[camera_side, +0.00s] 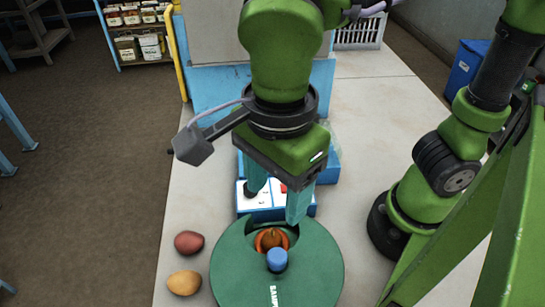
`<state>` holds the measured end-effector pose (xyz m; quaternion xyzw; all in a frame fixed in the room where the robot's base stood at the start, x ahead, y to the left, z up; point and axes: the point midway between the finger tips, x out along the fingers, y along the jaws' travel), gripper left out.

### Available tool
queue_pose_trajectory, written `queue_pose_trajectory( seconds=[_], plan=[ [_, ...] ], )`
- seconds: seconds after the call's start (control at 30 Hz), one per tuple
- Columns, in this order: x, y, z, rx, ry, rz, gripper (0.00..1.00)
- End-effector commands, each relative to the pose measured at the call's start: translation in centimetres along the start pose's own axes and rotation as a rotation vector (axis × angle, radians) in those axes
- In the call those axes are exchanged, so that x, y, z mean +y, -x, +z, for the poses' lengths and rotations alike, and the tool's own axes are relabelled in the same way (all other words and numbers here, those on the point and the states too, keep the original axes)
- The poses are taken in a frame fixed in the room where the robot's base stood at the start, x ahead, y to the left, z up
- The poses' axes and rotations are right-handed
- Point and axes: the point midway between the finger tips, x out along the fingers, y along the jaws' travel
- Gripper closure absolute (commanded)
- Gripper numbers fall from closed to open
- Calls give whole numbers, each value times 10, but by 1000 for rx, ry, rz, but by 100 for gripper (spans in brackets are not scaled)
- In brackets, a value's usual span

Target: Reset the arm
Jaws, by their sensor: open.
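My gripper (276,205) points down over the table with its teal fingers apart and nothing visible between them. A round green piece (315,270) with white lettering, partly cut off by the picture's bottom edge, lies just in front of the fingers. It has a dark opening with an orange-brown item (270,240) in it. A blue knob-like piece (277,259) stands at the opening's front edge. Whether the fingertips touch anything is hard to tell.
A red potato-like item (188,243) and a yellow one (184,283) lie left of the green piece. A blue-and-white tray (247,205) sits behind the fingers, partly hidden. A white crate (360,33) stands at the back. The pale table (375,105) is clear on the right behind.

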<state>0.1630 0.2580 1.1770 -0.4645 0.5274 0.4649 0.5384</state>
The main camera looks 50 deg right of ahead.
Motion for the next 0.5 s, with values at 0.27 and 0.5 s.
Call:
queue_pose_trajectory(
  seconds=[0.27,0.5],
  plan=[
    [-17,-14,-14,-86,696,-68,39],
    [-58,-14,-63,-119,1192,-273,39]
  ],
)
